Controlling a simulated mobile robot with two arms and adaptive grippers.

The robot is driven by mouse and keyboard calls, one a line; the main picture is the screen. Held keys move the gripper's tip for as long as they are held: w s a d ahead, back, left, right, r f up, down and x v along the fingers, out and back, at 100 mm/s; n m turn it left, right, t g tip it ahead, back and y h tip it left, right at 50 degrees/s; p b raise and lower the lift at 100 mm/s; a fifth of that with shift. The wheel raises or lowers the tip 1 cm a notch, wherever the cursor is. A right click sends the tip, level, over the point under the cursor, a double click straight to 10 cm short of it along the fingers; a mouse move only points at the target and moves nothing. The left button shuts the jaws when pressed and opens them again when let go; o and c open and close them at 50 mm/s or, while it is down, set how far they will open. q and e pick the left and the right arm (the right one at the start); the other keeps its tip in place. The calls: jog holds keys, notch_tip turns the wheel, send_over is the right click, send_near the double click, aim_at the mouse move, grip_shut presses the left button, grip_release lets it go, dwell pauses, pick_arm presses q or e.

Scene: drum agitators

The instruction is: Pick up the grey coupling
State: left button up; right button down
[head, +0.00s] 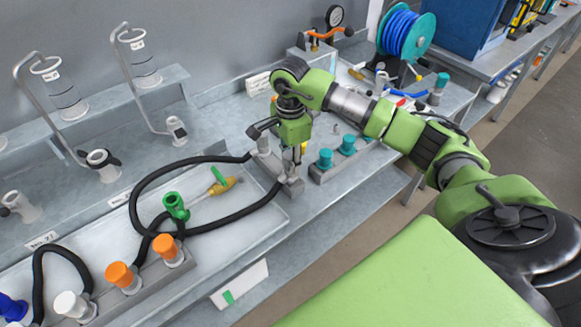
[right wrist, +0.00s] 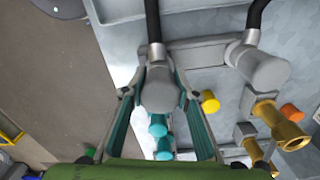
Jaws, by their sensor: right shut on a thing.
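My right gripper (head: 291,170) points down at the bench near its front edge. In the right wrist view its two fingers (right wrist: 161,85) stand on either side of a grey coupling (right wrist: 160,92) and are shut on it. A black hose (right wrist: 153,22) runs from this coupling. In the head view the gripper partly hides the held coupling, and I cannot tell whether it is clear of the grey block under it. A second grey coupling (right wrist: 262,68), also on a black hose, stands beside it, outside the fingers. My left gripper is not in view.
Teal couplings (head: 325,158) stand in a grey rack just right of the gripper. Brass fittings (right wrist: 290,132) lie close by in the wrist view. A tray with a green fitting (head: 176,206), looping black hose and orange couplings (head: 121,276) is at left. A blue hose reel (head: 405,33) stands behind.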

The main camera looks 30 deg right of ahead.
jog(key=s+a+r+b, duration=0.3)
jog(key=s+a+r, duration=0.6)
jog(key=s+r, duration=0.1)
jog(key=shift+s+r+b, duration=0.3)
jog(key=shift+r+b, duration=0.1)
jog(key=shift+r, duration=0.4)
